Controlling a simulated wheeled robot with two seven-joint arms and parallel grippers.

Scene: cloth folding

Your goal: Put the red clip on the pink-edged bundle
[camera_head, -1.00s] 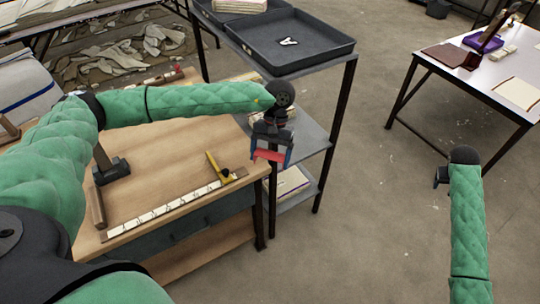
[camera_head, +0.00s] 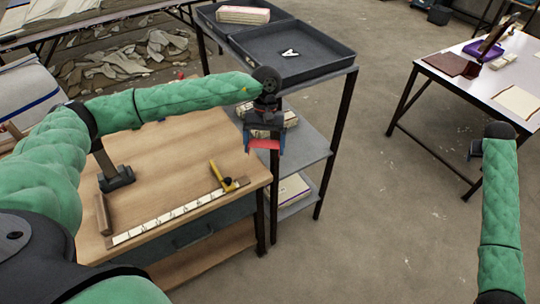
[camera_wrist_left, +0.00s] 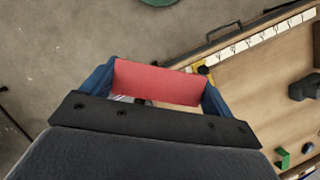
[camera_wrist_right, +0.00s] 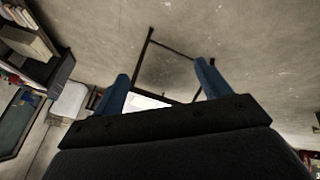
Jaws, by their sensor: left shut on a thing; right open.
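The red clip (camera_head: 264,144) is in my left gripper (camera_head: 264,147), shut on it; it spans the blue fingers in the left wrist view (camera_wrist_left: 158,83). The left gripper hangs in front of the middle shelf of the dark rack, to the right of the wooden bench. A cloth bundle (camera_head: 243,14) with a reddish-pink edge lies in the rack's top far-left tray, above and beyond the clip. Other pale bundles lie on the middle shelf (camera_head: 290,117), partly hidden by my gripper, and on the low shelf (camera_head: 291,189), with a purple edge. My right gripper (camera_head: 474,150) is open and empty over the floor.
The rack's top front tray (camera_head: 335,57) holds only a white letter A (camera_head: 289,53). The wooden bench (camera_head: 165,160) carries a ruler strip (camera_head: 180,210), a yellow tool (camera_head: 219,176) and a dark-headed hammer (camera_head: 117,178). A white table (camera_head: 450,70) stands right. The floor between is clear.

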